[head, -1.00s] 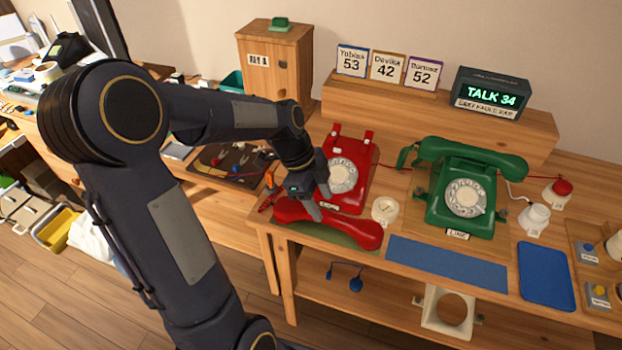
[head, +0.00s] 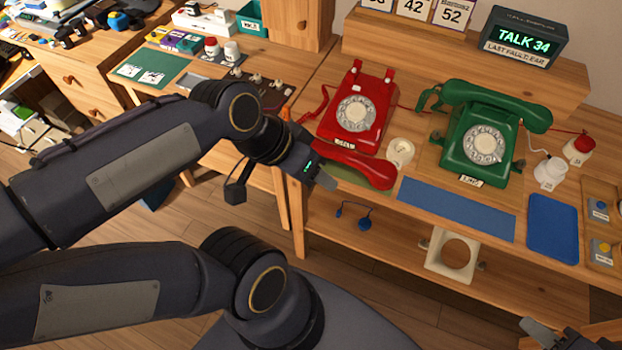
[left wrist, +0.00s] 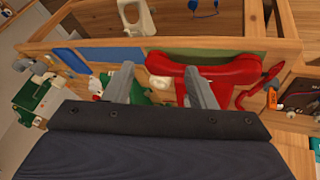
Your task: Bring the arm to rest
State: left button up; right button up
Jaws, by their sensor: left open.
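My left arm comes in from the left. Its gripper (head: 324,181) hangs at the front edge of the bench, in front of the left part of the red handset (head: 365,170). In the left wrist view its two fingers (left wrist: 160,78) are spread with nothing between them. The red handset (left wrist: 222,68) lies off its cradle on a green mat (head: 345,180), in front of the red dial phone (head: 355,112).
A green dial phone (head: 485,140) stands to the right with its handset on top. A blue mat (head: 456,209) and a blue tray (head: 553,227) lie along the front. A display (head: 516,40) reads TALK 34. A white bracket (head: 452,255) sits on the lower shelf. Floor is open in front.

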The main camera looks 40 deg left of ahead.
pick_arm(q)
jog(key=shift+s+d+r+n+t+p, duration=0.1)
jog(key=shift+s+d+r+n+p, duration=0.2)
jog(key=shift+r+p, duration=0.35)
jog(key=shift+s+d+r+n+t+p, duration=0.1)
jog(key=shift+s+r+n+p, duration=0.3)
jog(key=shift+p, duration=0.45)
jog(key=shift+s+d+r+n+t+p, duration=0.1)
jog(key=shift+s+d+r+n+p, duration=0.1)
jog(key=shift+r+n+p, duration=0.4)
jog(key=shift+o, duration=0.4)
dwell(1.3)
